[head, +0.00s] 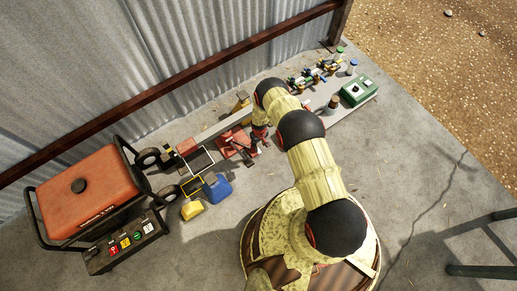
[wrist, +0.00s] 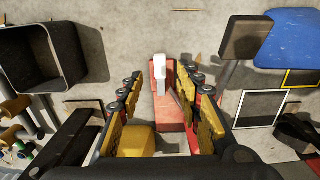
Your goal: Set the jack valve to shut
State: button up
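The red jack (head: 228,149) sits on the concrete floor left of my gripper (head: 261,132) in the head view. In the wrist view my gripper (wrist: 165,88) is open, its yellow-padded fingers apart. A red part of the jack (wrist: 172,112) shows between and beyond the fingers. A small white upright piece (wrist: 159,68) stands at its far end; I cannot tell if it is the valve. The fingers hold nothing that I can see. The jack's near parts are hidden by my gripper, and the valve's setting is not readable.
A red generator (head: 90,187) stands at left. Blue (head: 217,187) and yellow (head: 192,210) items lie near white and yellow floor frames. A low bench with a green box (head: 357,92) is at upper right. A dark open bin (wrist: 42,55) shows at left.

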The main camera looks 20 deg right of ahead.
aim_at(259, 150)
notch_tip(259, 150, down, 8)
jog(key=b, duration=0.3)
jog(key=shift+r, duration=0.25)
jog(key=shift+c, duration=0.2)
jog(key=c, duration=0.8)
grip_shut()
